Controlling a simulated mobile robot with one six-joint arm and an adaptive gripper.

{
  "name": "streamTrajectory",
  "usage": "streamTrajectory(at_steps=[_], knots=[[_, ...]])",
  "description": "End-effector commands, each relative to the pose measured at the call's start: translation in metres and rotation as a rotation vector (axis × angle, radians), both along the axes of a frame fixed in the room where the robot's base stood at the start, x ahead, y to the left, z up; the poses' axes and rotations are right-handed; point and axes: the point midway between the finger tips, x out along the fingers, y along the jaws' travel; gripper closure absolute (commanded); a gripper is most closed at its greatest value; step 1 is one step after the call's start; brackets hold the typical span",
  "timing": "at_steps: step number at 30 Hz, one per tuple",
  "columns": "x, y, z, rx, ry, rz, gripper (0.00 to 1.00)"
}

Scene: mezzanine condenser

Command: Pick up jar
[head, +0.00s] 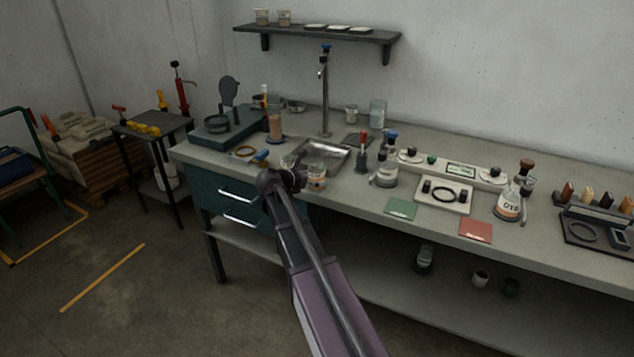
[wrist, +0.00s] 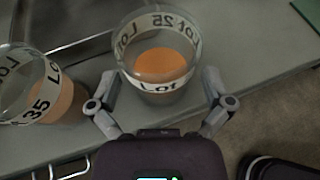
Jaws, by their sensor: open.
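Two clear jars with orange-brown contents stand side by side near the bench's front edge. The jar marked Lot 25 (wrist: 160,62) is upright between the fingers of my gripper (wrist: 159,78) in the wrist view. My gripper is open, with one finger on each side of this jar's near part; I cannot tell whether they touch it. The jar marked Lot 35 (wrist: 62,98) stands to the left, close to the left finger. In the head view my gripper (head: 290,181) is at the front edge and partly hides the jars; the right-hand jar (head: 317,176) shows beside it.
Drawers with bar handles (head: 238,195) sit below the bench edge at left.

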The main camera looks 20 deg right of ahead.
Motion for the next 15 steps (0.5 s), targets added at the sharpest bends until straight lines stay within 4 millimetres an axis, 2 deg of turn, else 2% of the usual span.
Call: streamTrajectory(at_steps=[6, 15], knots=[[0.0052, -0.0137, -0.0068, 0.000, -0.001, 0.000, 0.00], [0.0051, -0.0140, -0.0063, 0.000, 0.000, 0.001, 0.00]])
